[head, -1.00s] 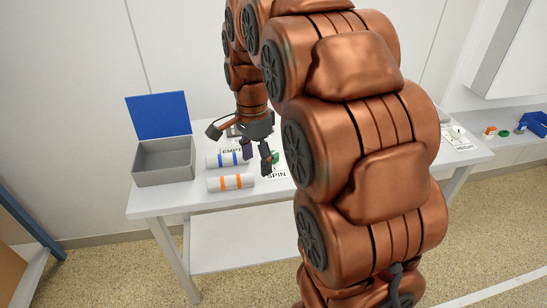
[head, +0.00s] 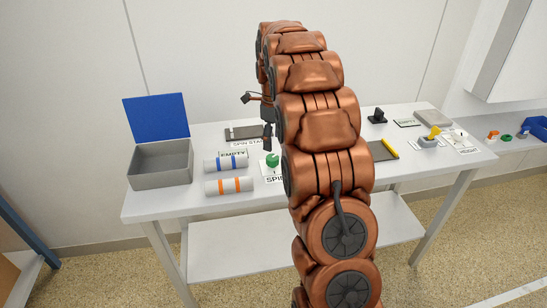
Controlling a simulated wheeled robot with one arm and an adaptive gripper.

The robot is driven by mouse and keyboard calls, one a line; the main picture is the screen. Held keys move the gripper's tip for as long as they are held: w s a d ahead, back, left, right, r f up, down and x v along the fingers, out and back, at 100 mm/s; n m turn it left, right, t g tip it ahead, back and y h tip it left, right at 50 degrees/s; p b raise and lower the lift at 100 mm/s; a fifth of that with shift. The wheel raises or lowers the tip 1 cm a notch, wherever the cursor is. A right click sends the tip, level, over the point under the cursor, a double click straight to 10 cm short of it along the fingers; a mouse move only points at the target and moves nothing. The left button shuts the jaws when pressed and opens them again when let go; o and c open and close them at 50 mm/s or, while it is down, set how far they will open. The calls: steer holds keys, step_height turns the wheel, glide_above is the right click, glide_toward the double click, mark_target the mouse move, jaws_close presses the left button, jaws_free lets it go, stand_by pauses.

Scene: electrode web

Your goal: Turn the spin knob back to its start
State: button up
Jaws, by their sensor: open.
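The spin knob (head: 272,160) is green and stands on a white plate marked SPIN (head: 273,179), near the middle of the white table in the head view. Part of the plate is hidden by my arm. My gripper (head: 256,115) is behind and above the knob, apart from it, near the dark plate labelled SPIN START (head: 244,132). It is open and seems empty, and partly hidden behind my arm. The direction the knob points is too small to tell.
An open grey box (head: 160,165) with a blue lid stands at the left. Blue-banded (head: 226,162) and orange-banded (head: 229,186) rolls lie left of the knob. A yellow-handled device (head: 430,138) and a black stand (head: 377,116) are at the right.

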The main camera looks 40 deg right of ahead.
mark_target(274, 158)
step_height(274, 158, down, 7)
steer(key=shift+f+p, duration=0.1)
steer(key=shift+p, duration=0.3)
steer(key=c, duration=1.1)
